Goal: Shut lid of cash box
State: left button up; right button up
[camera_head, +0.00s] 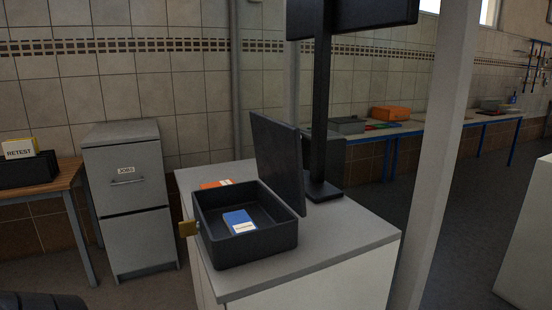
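The dark cash box (262,249) stands on the light-topped cabinet (340,262), near its left side. Its lid (279,160) is open and stands nearly upright along the box's right-hand rear side. A blue item with a white label (238,219) lies on the floor of the box. Neither of my grippers can be made out in this view.
A black monitor stand (321,188) rises right behind the lid. An orange item (216,184) lies behind the box. The countertop's front right is clear. A grey filing cabinet (127,200) stands to the left, and a pale post (437,150) to the right.

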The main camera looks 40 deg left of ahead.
aim_at(278, 150)
jog(key=i+l+u, duration=0.15)
jog(key=u, duration=0.25)
jog(key=i+l+u, duration=0.2)
jog(key=u, duration=0.2)
jog(key=i+l+u, duration=0.15)
jog(key=u, duration=0.3)
jog(key=l+u, duration=0.4)
jog(key=i+l+u, duration=0.1)
jog(key=l+u, duration=0.9)
jog(key=l, duration=0.15)
jog(key=k+l, duration=0.1)
jog(key=l, duration=0.65)
jog(key=l+z, duration=0.4)
jog(key=i+j, duration=0.05)
jog(key=j, duration=0.05)
